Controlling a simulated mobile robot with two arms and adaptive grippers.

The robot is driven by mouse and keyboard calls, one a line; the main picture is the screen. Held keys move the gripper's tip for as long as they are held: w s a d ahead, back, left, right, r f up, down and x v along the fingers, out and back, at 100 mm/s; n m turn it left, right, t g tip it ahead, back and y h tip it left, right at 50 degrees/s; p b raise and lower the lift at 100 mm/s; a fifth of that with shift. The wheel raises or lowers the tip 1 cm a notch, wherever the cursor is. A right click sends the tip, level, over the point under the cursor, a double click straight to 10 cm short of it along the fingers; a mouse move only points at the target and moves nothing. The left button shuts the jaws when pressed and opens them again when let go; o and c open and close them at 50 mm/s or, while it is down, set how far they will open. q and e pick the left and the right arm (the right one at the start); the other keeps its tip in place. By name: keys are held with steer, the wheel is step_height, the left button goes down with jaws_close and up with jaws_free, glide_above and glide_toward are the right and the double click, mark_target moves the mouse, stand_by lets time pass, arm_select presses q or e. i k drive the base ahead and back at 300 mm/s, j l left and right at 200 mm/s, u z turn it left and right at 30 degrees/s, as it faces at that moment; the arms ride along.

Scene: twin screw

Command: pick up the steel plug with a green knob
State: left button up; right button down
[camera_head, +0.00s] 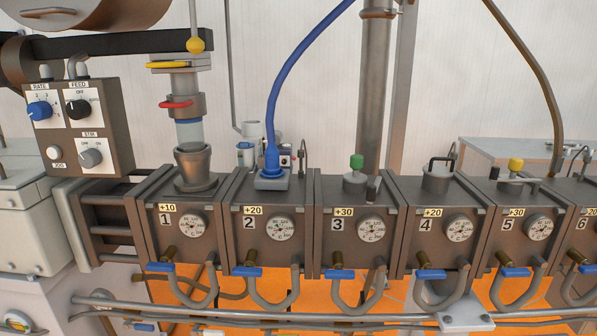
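The steel plug with a green knob (355,182) stands upright on top of barrel block 3 (329,250). Its green knob points up, and its lower end is hidden in or behind the block top. A short grey peg (373,188) stands close to its right. Neither of my grippers shows in the head view, and nothing is seen touching the plug.
A blue hose (287,85) rises from block 2. A steel column (373,90) stands behind the plug. A feed throat (195,165) is on block 1. Block 4 bears a handled plug (437,178); block 5 bears a yellow-knobbed part (515,166).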

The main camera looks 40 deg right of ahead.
mark_target(356, 160)
steer(key=z, duration=1.55)
